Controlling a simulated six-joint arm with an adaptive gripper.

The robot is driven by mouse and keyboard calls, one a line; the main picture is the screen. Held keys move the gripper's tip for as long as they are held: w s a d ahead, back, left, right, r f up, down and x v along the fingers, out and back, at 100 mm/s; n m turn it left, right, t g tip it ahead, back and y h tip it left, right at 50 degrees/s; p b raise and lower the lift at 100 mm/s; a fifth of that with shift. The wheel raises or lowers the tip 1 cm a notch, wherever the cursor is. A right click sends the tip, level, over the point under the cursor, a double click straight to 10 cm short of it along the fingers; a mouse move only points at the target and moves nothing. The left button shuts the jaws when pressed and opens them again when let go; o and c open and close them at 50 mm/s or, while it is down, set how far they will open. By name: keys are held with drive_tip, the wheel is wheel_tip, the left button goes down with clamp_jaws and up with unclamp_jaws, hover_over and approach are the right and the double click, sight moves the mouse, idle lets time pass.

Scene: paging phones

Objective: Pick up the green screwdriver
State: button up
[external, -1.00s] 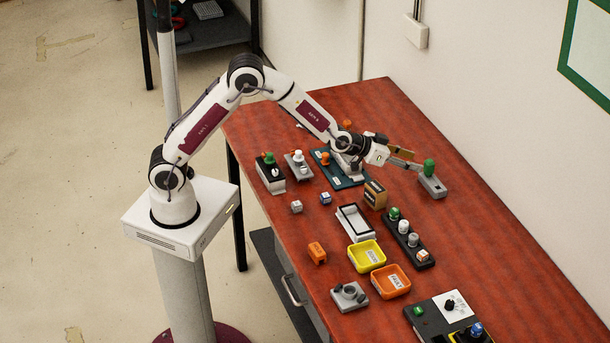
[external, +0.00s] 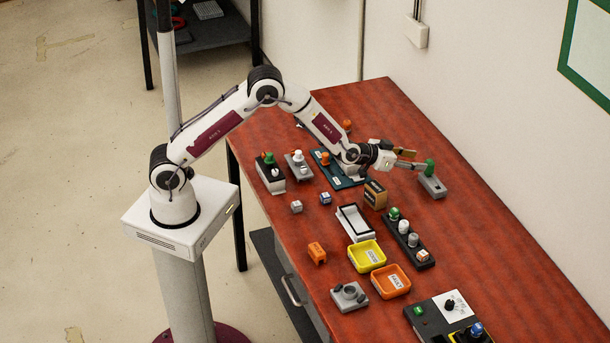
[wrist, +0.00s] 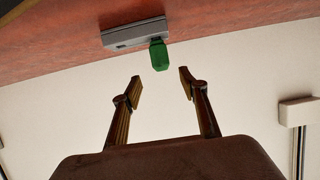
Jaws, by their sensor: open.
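The green screwdriver (external: 430,166) stands upright in a grey holder (external: 433,186) at the right rear of the table, and only its handle clearly shows. In the wrist view the green handle (wrist: 158,55) sticks out from the grey holder (wrist: 135,34), just ahead of the space between my fingertips. My gripper (external: 413,160) reaches level from the left, with its fingers close to the handle. In the wrist view my gripper (wrist: 160,80) is open with nothing between its fingers. In the external view I cannot tell whether a finger touches the handle.
A brown box (external: 375,194) and a black rack of knobs (external: 410,239) stand left of and in front of the holder. Yellow (external: 367,256) and orange (external: 390,281) trays lie nearer the front. The red tabletop (external: 500,250) right of the rack is clear.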

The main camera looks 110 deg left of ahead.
sight(425, 162)
drive_tip(key=shift+x, duration=1.1)
drive_tip(key=shift+f, duration=0.1)
drive_tip(key=shift+x, duration=2.55)
drive_tip(key=shift+s+f, duration=0.15)
drive_tip(key=c, duration=1.2)
